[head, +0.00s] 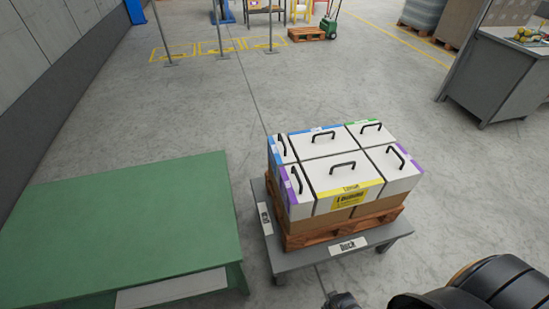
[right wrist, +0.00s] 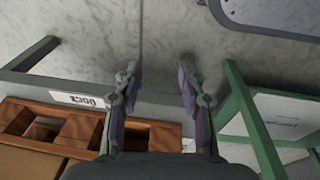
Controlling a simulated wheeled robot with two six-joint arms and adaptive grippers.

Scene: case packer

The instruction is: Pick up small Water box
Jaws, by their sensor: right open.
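Several white-topped boxes with black handles stand packed together on a wooden pallet (head: 310,236) in the head view. A small blue-edged box (head: 284,151) is at the back left, and a wider blue-edged box (head: 316,143) is beside it. Small purple-edged boxes stand at front left (head: 295,198) and right (head: 402,170). A wide yellow-edged box (head: 343,178) is at the front middle. I cannot read which is Water. My right gripper (right wrist: 158,82) is open and empty in the right wrist view, beside the pallet. My left gripper is not in view.
The pallet sits on a grey table labelled Dock (head: 388,246). A green table (head: 120,225) stands to its left, with a floor gap between. A grey workbench (head: 505,75) is at the back right. Open floor lies behind the boxes.

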